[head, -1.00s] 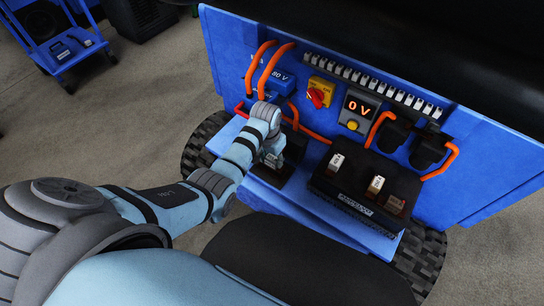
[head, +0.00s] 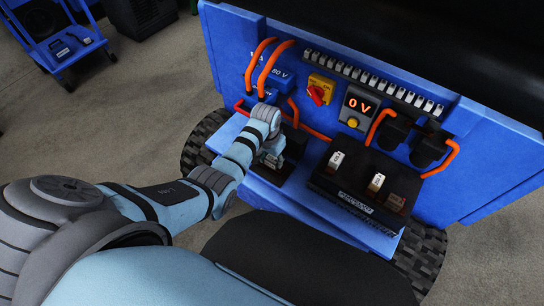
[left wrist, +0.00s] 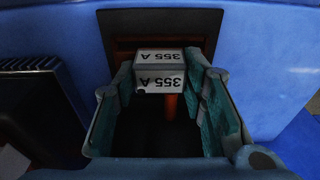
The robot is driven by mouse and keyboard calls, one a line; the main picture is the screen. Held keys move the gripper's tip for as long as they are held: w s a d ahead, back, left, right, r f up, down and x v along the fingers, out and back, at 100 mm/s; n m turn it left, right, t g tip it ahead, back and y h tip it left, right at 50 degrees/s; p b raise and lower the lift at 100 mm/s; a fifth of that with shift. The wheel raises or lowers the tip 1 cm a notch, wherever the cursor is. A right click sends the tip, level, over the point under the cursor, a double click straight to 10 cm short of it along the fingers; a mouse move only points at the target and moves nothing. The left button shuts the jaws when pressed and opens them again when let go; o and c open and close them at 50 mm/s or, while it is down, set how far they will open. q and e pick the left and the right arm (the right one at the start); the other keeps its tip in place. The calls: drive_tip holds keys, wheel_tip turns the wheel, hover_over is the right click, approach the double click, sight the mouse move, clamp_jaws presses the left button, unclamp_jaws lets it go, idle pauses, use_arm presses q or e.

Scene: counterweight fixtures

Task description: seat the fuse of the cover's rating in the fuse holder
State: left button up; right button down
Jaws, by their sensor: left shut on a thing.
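My left gripper (head: 271,160) is at the black fuse holder (head: 262,177) on the left part of the blue shelf. In the left wrist view, the left gripper (left wrist: 160,82) is shut on a white fuse (left wrist: 160,80) marked 355 A, one teal pad on each side. The dark fuse holder (left wrist: 112,25) shows behind and around the fuse, with reddish-brown parts inside. I cannot tell whether the fuse touches its contacts. The fuse's lower end is hidden. My right gripper is not in view. No rating on a cover is clearly readable.
A black fuse tray (head: 330,185) with several fuses stands right of the holder. The front middle of the blue shelf (head: 300,195) is clear.

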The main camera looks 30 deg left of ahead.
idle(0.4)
use_arm(q)
drive_tip(key=shift+p, duration=0.35)
drive_tip(key=shift+f+b, duration=0.5)
drive_tip(key=shift+f, duration=0.1)
drive_tip(key=o, duration=1)
